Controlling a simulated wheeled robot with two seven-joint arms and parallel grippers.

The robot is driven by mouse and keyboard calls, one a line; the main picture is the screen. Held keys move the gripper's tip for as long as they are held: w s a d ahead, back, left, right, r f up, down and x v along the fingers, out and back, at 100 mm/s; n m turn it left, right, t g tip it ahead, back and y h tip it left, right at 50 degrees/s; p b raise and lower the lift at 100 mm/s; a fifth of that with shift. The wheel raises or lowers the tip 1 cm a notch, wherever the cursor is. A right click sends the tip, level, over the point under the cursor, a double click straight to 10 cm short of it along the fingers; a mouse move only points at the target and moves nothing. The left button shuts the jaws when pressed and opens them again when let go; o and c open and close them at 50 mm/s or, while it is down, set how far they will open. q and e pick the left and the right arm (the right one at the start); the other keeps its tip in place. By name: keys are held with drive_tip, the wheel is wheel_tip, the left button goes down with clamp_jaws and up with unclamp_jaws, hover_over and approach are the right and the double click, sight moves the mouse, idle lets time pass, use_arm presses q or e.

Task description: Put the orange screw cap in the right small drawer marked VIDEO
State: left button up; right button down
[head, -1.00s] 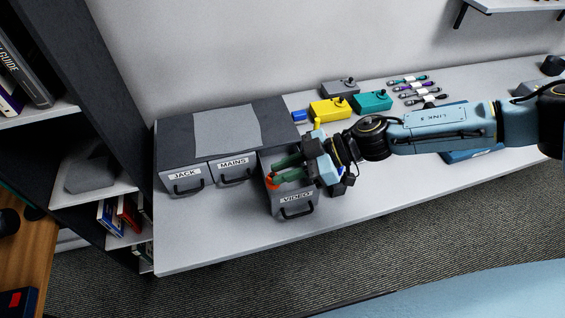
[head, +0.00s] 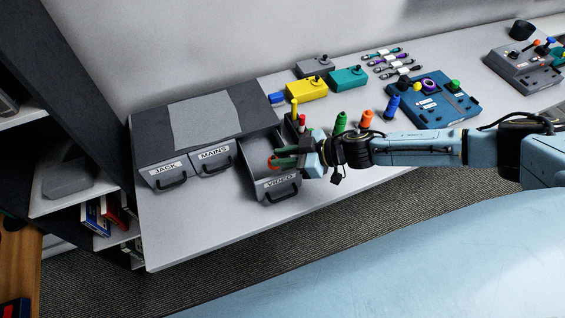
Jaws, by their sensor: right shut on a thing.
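The right small drawer marked VIDEO (head: 279,182) is pulled open at the right end of the dark drawer unit. My right gripper (head: 279,158) reaches in from the right, its fingers at the open drawer. It is shut on the orange screw cap (head: 273,163), a small orange piece at the fingertips. The fingers hide much of the cap, and I cannot tell whether it touches the drawer floor. My left gripper is not in view.
The JACK drawer (head: 168,171) and MAINS drawer (head: 213,157) are shut. A red-topped dark piece (head: 301,122) stands close behind my right gripper. Green (head: 340,123), orange (head: 366,119) and blue (head: 392,106) pieces stand right of it. The table front is clear.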

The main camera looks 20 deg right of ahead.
drive_tip(key=shift+f, duration=1.35)
drive_tip(key=shift+f+b, duration=0.45)
drive_tip(key=shift+f, duration=0.15)
drive_tip(key=c, duration=1.3)
unclamp_jaws()
drive_tip(key=shift+s, duration=0.15)
drive_tip(key=shift+f, duration=0.1)
